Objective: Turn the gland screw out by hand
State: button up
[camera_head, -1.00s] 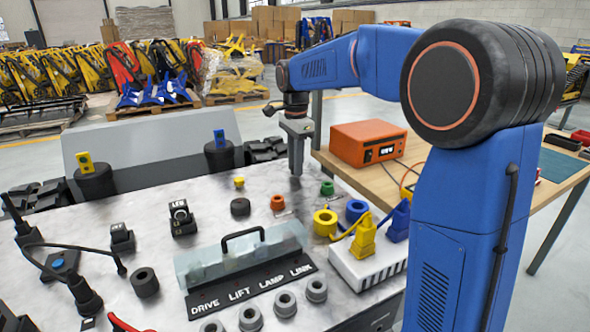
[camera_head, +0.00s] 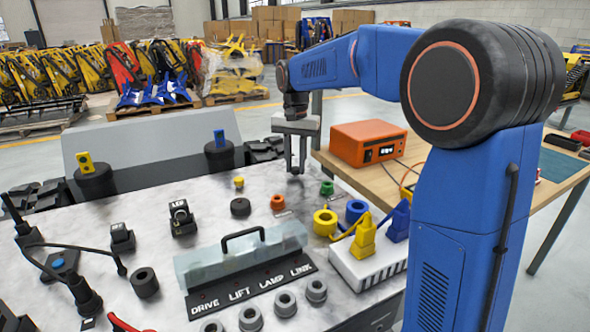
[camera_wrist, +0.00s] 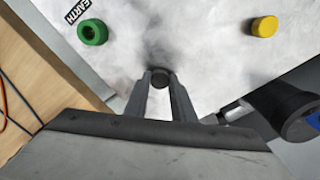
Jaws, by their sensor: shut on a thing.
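My gripper (camera_head: 295,170) points straight down at the far right part of the metal worktop. In the wrist view its two fingers (camera_wrist: 161,80) close on a small dark round piece, which I take to be the gland screw (camera_wrist: 160,76). Only its dark top shows between the fingertips.
A green ring (camera_head: 327,188) and a small yellow cap (camera_head: 239,182) stand close by; both show in the wrist view. An orange ring (camera_head: 277,202) is nearer. An orange box (camera_head: 368,143) stands on the wooden bench at right. A black post (camera_head: 219,155) stands at left.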

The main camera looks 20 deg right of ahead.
jog(key=shift+n, duration=0.3)
jog(key=n, duration=0.9)
jog(key=shift+n, duration=0.3)
jog(key=shift+n, duration=1.1)
jog(key=n, duration=0.7)
jog(key=shift+f+n, duration=0.1)
jog(key=shift+n, duration=0.2)
